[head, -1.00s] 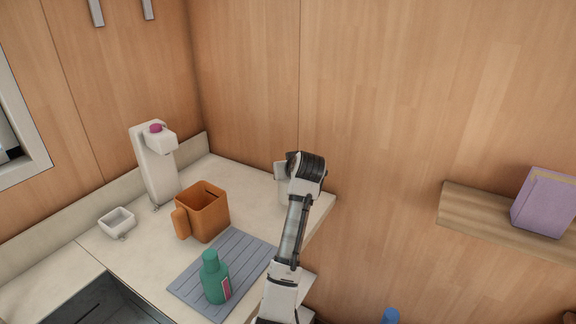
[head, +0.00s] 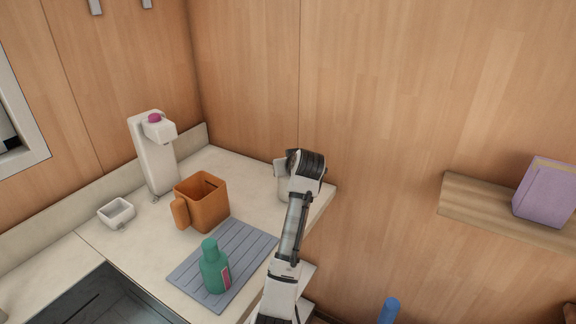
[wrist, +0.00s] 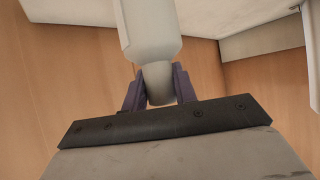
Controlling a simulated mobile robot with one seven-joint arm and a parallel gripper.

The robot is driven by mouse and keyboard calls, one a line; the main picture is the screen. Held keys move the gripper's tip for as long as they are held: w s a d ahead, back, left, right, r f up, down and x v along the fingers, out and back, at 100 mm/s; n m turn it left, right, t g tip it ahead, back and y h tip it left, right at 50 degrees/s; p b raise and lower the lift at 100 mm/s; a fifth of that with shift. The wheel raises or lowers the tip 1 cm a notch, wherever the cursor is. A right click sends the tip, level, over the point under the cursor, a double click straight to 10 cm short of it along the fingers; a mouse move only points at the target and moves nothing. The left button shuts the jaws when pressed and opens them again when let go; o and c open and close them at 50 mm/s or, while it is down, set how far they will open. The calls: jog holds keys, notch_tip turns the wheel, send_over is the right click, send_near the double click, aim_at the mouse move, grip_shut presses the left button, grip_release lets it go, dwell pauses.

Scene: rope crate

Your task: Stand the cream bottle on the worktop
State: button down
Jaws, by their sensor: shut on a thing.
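The cream bottle (wrist: 150,32) shows in the wrist view, its narrower neck between the two purple fingers of my gripper (wrist: 158,82). The fingers are shut on the neck, and the wider body reaches away from them toward the top of the picture. In the head view, a pale part that looks like the bottle (head: 284,190) shows beside my wrist, over the far right corner of the worktop (head: 255,185). My arm hides most of it and the fingers. I cannot tell whether its base touches the worktop.
A green bottle (head: 213,270) stands on a grey ribbed mat (head: 238,247). An orange jug (head: 203,205), a white dispenser (head: 153,158) and a small white dish (head: 116,213) are to the left. A shelf (head: 480,205) with a purple box (head: 546,192) is at right.

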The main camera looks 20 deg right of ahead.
jog(key=shift+f, duration=0.25)
jog(key=c, duration=1)
grip_release()
jog(key=shift+c, duration=0.2)
jog(key=b+v, duration=0.4)
jog(key=v, duration=1)
